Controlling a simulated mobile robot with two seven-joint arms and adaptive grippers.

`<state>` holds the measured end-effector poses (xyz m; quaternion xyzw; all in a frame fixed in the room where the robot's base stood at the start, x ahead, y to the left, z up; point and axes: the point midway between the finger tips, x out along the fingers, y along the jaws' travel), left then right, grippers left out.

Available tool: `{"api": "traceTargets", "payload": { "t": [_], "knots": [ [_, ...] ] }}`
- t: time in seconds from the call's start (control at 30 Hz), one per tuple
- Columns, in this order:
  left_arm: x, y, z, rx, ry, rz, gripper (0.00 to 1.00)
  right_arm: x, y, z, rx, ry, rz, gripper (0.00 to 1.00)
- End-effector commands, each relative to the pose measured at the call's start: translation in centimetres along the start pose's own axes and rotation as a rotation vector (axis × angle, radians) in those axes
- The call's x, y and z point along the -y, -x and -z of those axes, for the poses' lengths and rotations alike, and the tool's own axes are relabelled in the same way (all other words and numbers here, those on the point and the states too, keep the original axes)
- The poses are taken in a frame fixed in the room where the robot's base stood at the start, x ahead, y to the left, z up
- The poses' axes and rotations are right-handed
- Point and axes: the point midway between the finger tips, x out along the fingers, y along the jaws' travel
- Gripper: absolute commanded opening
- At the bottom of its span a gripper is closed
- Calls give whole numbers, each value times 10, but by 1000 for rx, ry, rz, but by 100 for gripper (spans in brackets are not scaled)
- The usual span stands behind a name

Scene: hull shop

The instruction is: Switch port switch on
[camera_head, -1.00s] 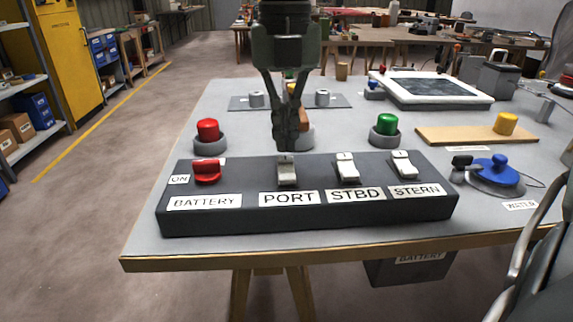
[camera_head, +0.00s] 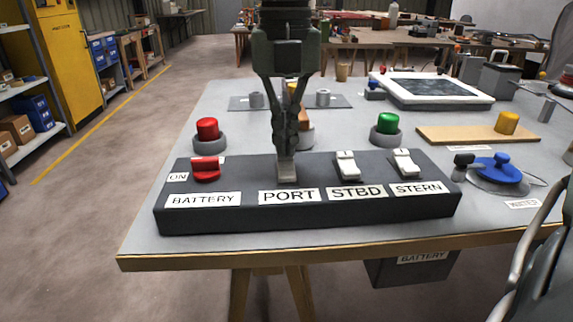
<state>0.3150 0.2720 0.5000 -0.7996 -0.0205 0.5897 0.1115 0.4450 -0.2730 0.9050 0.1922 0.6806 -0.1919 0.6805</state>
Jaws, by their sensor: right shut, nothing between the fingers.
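The dark switch box (camera_head: 310,208) lies on the near part of the grey table. The port switch (camera_head: 286,172) is a pale rocker or toggle above the PORT label (camera_head: 289,196). My right gripper (camera_head: 286,150) is shut with its fingertips pointing down, at the top of the port switch. The fingertips seem to touch it and hide its upper part, so I cannot tell which way it is set. The STBD switch (camera_head: 347,166) and STERN switch (camera_head: 404,163) stand to its right. My left gripper is not in view.
The red battery knob (camera_head: 206,168) is at the box's left end. Behind the box stand a red button (camera_head: 208,129) and a green button (camera_head: 387,124). A blue valve handle (camera_head: 500,170) is to the right. The table's left side is clear.

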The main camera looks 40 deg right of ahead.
Motion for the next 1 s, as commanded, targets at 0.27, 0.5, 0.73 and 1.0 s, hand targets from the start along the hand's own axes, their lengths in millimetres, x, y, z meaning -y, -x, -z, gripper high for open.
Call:
{"api": "traceTargets", "payload": {
  "t": [0.27,0.5,0.73,1.0],
  "knots": [
    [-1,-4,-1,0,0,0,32,0,-5,0,0,0,0,0],
    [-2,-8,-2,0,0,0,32,0,-9,0,0,0,0,0],
    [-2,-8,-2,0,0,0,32,0,-9,0,0,0,0,0],
    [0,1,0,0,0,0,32,0,7,0,2,0,0,0]
  ]
}}
